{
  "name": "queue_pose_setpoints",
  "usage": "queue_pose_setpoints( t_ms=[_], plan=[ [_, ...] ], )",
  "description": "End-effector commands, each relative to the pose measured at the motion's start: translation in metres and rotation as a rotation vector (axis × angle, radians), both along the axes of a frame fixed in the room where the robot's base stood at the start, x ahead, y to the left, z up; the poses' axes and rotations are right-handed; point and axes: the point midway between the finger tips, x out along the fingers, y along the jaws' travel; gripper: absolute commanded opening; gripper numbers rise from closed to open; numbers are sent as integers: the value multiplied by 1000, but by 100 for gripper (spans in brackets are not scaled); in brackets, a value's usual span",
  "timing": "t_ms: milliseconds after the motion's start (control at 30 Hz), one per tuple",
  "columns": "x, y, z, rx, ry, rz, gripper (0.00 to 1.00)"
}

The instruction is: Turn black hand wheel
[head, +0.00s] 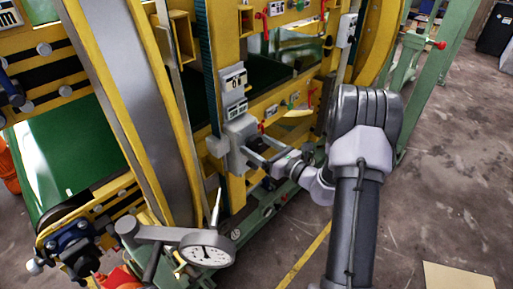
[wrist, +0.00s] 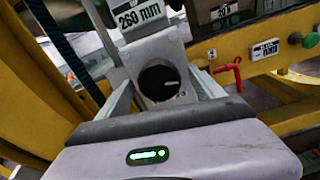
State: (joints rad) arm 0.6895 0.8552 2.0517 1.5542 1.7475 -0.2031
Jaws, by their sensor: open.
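A round black knob with a short white mark (wrist: 160,83), which looks like the black hand wheel, sits on the face of a grey housing (wrist: 158,55) under a "260 mm" label. The housing also shows in the head view (head: 240,135), where I cannot make out the knob. My gripper (head: 253,147) points at the housing from the right, with its two fingers apart. In the wrist view the fingers of my gripper (wrist: 163,90) lie to the left and right of the knob. The gripper is open and empty. I cannot tell whether the fingertips touch the housing.
A red lever (wrist: 230,72) and a green button (wrist: 309,40) are on the yellow beam right of the housing. A dial gauge (head: 207,250) on a grey arm stands at the front. Yellow frame posts and a green belt (head: 75,155) are left. Concrete floor is open at right.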

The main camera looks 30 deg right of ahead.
Motion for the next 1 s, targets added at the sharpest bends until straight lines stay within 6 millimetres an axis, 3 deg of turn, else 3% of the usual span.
queue_pose_setpoints(
  t_ms=[333,667,1000],
  plan=[
    [7,3,1,1,0,1,78],
    [7,3,0,0,0,1,15],
    [7,3,2,62,23,1,15]
  ],
)
